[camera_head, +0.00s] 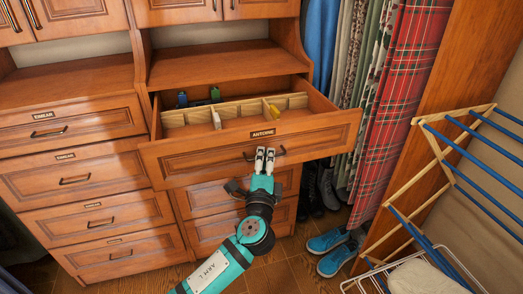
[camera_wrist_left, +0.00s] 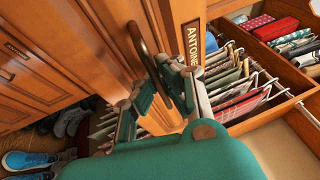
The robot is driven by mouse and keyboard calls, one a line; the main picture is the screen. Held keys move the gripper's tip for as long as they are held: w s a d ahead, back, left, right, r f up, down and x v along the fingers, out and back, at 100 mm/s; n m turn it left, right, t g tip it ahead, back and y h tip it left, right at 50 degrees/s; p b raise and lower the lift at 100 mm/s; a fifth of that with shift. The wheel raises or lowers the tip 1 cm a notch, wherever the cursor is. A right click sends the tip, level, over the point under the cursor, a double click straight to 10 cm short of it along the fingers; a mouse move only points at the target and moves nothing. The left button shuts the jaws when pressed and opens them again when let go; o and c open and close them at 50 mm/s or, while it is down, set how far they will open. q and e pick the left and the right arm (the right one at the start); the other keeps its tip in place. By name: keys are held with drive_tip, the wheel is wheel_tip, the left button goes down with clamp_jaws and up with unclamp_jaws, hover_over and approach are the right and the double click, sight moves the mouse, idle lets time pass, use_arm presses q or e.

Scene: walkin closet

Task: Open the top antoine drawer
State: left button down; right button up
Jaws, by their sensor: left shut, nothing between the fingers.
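The top wooden drawer labelled ANTOINE (camera_head: 200,158) stands pulled out from the dresser, its inside showing. Its dark curved handle (camera_head: 250,158) is on the front face and also shows in the left wrist view (camera_wrist_left: 138,38). The name plate (camera_wrist_left: 192,42) is beside the handle there. My left gripper (camera_head: 264,152) is right at the handle, in front of the drawer face. Its fingers (camera_wrist_left: 165,85) are shut with nothing between them, close beside the handle; I cannot tell whether they touch it. My right gripper is not in view.
Wooden dividers (camera_head: 240,110) and a few small items lie in the drawer. Drawers labelled EINEAR or similar (camera_head: 60,130) are shut at the left. Hanging clothes (camera_head: 400,70), blue shoes (camera_head: 328,245) and a drying rack (camera_head: 440,190) stand at the right.

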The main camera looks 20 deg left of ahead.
use_arm(q)
drive_tip(key=s+d, duration=0.4)
drive_tip(key=s, duration=0.2)
drive_tip(key=shift+s+d+f, duration=0.15)
drive_tip(key=shift+s+f, duration=0.05)
drive_tip(key=shift+s, duration=0.05)
drive_tip(key=c, duration=2)
unclamp_jaws()
drive_tip(key=shift+c, duration=0.2)
drive_tip(key=o, duration=0.6)
drive_tip(key=shift+r, duration=0.15)
drive_tip(key=v, duration=1.2)
